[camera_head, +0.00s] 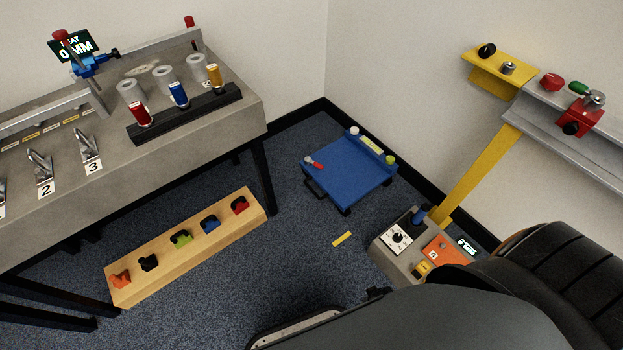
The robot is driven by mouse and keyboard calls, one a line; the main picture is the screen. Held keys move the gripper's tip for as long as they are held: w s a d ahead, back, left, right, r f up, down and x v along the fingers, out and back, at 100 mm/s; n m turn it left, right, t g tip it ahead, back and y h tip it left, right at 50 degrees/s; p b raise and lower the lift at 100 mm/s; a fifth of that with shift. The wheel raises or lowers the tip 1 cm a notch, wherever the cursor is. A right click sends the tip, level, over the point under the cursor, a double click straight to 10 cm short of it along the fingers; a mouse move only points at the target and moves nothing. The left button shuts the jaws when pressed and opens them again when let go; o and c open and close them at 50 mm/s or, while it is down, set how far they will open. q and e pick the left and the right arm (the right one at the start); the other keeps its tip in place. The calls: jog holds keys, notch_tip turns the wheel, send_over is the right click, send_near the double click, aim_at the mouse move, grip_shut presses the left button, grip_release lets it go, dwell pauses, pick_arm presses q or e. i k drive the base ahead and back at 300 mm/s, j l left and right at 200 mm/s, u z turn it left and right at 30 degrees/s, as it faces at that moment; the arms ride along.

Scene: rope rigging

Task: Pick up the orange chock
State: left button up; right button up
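The orange chock (121,280) sits at the near left end of a long wooden rack (222,230) on the floor. The rack holds a row of chocks. A black chock (149,263) is beside the orange one, then a green chock (181,239), a blue chock (210,224) and a red chock (240,205) at the far end. Neither of my grippers can be made out in this view. No gripper is seen touching the orange chock.
A grey bench (200,140) with dark legs stands at the left, over part of the floor beside the rack. A blue wheeled cart (345,178) is near the corner. A grey control box (393,254) stands at right. Carpet between rack and cart is mostly clear.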

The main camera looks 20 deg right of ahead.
aim_at(121, 280)
jog(key=u, duration=1.55)
jog(key=z, duration=2.3)
jog(key=u, duration=2.2)
